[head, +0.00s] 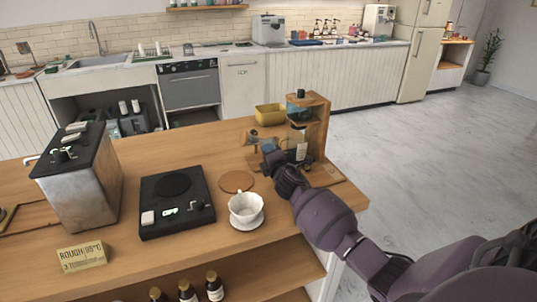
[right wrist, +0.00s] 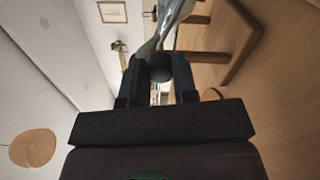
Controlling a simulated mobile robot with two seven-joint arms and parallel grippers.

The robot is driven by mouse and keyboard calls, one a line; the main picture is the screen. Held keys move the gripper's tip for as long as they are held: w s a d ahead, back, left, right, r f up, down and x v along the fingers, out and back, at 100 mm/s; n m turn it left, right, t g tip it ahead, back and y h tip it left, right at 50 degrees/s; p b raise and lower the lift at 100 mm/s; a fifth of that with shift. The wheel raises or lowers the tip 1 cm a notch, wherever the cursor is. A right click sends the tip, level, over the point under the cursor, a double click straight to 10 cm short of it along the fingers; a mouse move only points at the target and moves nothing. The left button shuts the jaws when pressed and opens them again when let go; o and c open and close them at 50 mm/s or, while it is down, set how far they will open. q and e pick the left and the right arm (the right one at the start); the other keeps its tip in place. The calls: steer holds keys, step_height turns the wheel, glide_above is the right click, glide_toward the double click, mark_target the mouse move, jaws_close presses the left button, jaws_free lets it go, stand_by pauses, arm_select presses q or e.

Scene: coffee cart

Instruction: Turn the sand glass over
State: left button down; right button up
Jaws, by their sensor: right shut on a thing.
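The sand glass shows in the right wrist view as a clear, curved glass body (right wrist: 170,22) with a narrow neck, running up out of the top of the picture. My right gripper (right wrist: 158,72) is shut on it, with a dark rounded part between the two fingers. In the head view the right gripper (head: 268,154) is over the far right part of the wooden counter, just left of a wooden stand. The sand glass is small and partly hidden by the gripper there. My left gripper is not in view.
The wooden stand (head: 322,112) with a bottle is close on the right. A yellow container (head: 270,114) is behind. A round coaster (head: 236,181), a white cup (head: 244,205), a black scale (head: 176,218) and a metal machine (head: 85,190) stand to the left and front.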

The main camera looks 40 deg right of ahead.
steer(key=m, duration=0.5)
steer(key=shift+m+p, duration=0.3)
steer(key=shift+m, duration=0.4)
steer(key=o, duration=0.9)
steer(key=shift+s, duration=0.15)
steer(key=p+v, duration=0.1)
steer(key=v, duration=0.8)
steer(key=shift+s, duration=0.25)
steer(key=shift+s+a, duration=0.2)
steer(key=shift+s, duration=0.35)
